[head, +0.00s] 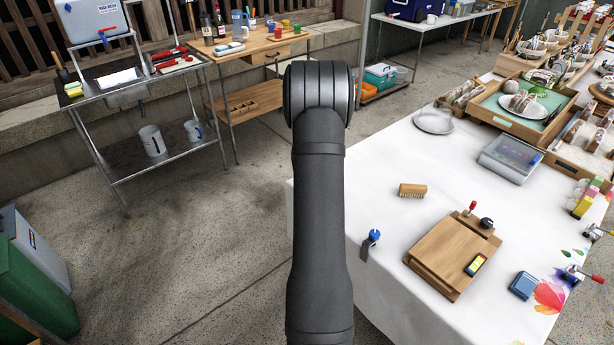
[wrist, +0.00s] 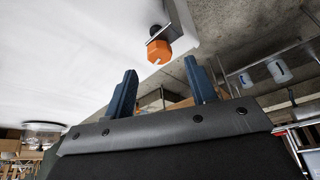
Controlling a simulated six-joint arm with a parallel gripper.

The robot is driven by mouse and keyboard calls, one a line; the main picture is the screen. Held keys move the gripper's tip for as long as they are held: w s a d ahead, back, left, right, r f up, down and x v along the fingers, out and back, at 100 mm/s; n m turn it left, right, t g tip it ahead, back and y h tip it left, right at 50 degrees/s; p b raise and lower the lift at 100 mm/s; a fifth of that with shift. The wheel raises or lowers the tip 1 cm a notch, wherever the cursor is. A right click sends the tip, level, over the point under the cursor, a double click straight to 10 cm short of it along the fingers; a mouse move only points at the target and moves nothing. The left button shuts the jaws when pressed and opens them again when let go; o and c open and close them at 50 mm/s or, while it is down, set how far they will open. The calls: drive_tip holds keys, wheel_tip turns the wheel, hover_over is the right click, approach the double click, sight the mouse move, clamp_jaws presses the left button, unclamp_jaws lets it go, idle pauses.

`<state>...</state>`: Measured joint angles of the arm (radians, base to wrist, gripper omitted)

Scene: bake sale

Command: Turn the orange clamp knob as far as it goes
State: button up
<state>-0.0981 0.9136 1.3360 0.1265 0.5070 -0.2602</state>
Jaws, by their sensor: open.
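The orange clamp knob (wrist: 159,50) shows in the wrist view, just beyond my fingertips. It is a faceted orange piece with a pale mark on it, on a dark shaft beside the white table edge. My gripper (wrist: 159,72) is open, with its two dark blue fingers apart. The knob appears between the fingertips in the picture, and nothing is held. I cannot tell from this view how far the fingers are from it. In the head view neither the knob nor my gripper shows; only my dark arm is seen.
A blue-topped clamp (head: 371,237) sits on the near edge of the white-covered table (head: 385,220). A wooden board (head: 450,255), a brush (head: 412,190) and a blue box (head: 523,285) lie on the table. A metal cart (head: 160,167) stands left across open floor.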

drive_tip(key=shift+x, duration=1.95)
drive_tip(key=c, duration=1)
